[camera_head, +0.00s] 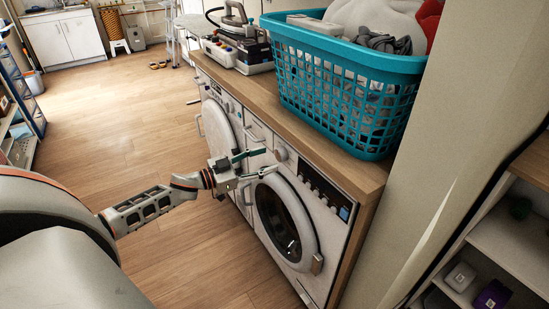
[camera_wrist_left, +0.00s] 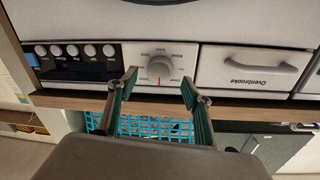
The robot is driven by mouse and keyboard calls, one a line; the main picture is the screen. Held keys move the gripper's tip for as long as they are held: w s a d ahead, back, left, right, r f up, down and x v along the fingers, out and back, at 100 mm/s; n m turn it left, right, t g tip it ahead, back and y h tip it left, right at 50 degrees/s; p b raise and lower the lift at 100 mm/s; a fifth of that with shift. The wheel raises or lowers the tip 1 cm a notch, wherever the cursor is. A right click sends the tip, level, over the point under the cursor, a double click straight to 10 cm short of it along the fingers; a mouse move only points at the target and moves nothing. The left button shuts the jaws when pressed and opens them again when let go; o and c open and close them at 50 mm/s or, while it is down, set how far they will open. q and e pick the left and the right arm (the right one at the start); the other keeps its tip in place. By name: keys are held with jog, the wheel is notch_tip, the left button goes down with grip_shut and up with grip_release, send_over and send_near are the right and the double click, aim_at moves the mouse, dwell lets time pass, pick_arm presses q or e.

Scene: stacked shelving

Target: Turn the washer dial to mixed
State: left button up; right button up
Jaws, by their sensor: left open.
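The washer (camera_head: 333,241) is a white front-loader under a wooden counter, with a round dark-glass door (camera_head: 282,222). Its round pale dial (camera_head: 281,154) sits at the upper left of its front. The left wrist view shows the washer upside down, with the dial (camera_wrist_left: 160,67) at the middle and a small red mark beside it. The labels around the dial are too small to read. My left gripper (camera_head: 269,161) is open in front of the dial. In the left wrist view its fingers (camera_wrist_left: 159,78) stand apart on either side of the dial, with nothing held. My right gripper is not in view.
A teal laundry basket (camera_head: 345,100) stands on the counter (camera_head: 263,99) above the washer. A detergent drawer (camera_wrist_left: 255,73) is beside the dial, and a dark panel with several buttons (camera_wrist_left: 75,60) is on its other side.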

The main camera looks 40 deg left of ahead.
aim_at(278, 155)
pick_arm(q)
jog(key=shift+x, duration=1.15)
jog(key=shift+w+d, duration=0.15)
jog(key=shift+w, duration=0.2)
jog(key=shift+w+d, duration=0.15)
jog(key=shift+w, duration=0.15)
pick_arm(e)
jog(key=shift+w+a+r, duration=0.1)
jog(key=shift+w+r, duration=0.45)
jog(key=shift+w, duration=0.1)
pick_arm(q)
jog(key=c, duration=1.1)
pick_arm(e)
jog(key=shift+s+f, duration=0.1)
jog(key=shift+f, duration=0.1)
pick_arm(q)
jog(key=shift+m, duration=0.3)
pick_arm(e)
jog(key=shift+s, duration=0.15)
